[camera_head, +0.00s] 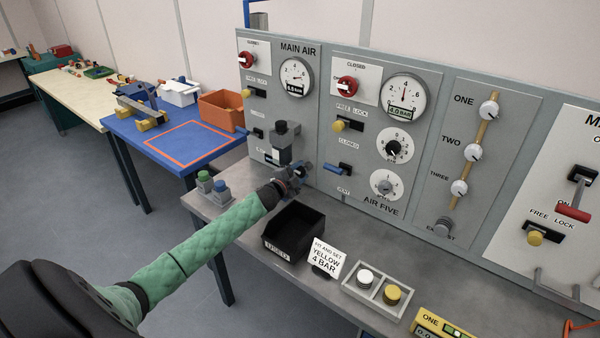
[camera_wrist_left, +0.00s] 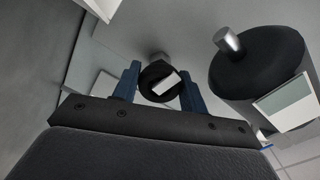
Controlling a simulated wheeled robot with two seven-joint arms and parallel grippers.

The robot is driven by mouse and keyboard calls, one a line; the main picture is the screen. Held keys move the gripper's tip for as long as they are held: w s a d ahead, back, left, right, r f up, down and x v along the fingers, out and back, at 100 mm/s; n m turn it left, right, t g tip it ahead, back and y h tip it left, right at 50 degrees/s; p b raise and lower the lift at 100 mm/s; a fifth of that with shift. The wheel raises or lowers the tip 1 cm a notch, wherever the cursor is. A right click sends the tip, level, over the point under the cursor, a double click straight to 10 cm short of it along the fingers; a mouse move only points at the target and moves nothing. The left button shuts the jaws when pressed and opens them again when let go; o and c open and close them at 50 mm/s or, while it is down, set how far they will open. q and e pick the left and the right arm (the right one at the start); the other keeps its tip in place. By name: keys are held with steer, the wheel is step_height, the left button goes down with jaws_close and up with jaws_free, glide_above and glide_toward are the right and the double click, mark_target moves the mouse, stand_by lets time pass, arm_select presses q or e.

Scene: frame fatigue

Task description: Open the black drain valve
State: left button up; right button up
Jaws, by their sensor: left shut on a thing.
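The black drain valve (camera_wrist_left: 153,77), a round black knob with a white mark, sits between the blue fingers of my left gripper (camera_wrist_left: 161,84) in the wrist view. The fingers are closed on its two sides. In the head view my left gripper (camera_head: 291,176) is at the foot of the main air panel (camera_head: 262,95), just below a dark grey unit (camera_head: 285,140). The gripper hides the valve there. My right gripper is not in view.
A large dark cylinder (camera_wrist_left: 250,70) with a metal stub stands close right of the gripper in the wrist view. A black bin (camera_head: 295,232), a sign (camera_head: 326,256) and a tray with white and yellow caps (camera_head: 376,291) are on the grey bench.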

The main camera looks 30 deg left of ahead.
mark_target(298, 173)
arm_select(q)
steer(key=shift+f, duration=0.1)
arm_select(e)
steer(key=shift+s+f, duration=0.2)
arm_select(q)
steer(key=shift+n, duration=0.3)
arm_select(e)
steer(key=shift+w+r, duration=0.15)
arm_select(q)
steer(key=o, duration=1)
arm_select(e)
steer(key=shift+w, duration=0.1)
arm_select(q)
steer(key=shift+s+a, duration=0.1)
steer(key=shift+s, duration=0.4)
steer(key=s+b, duration=0.1)
steer(key=s, duration=0.1)
steer(key=s+b, duration=0.1)
steer(key=s, duration=0.2)
steer(key=shift+s+a+f, duration=0.1)
steer(key=shift+s+a, duration=0.1)
steer(key=shift+s, duration=0.15)
steer(key=shift+s+b, duration=0.35)
steer(key=shift+s, duration=0.2)
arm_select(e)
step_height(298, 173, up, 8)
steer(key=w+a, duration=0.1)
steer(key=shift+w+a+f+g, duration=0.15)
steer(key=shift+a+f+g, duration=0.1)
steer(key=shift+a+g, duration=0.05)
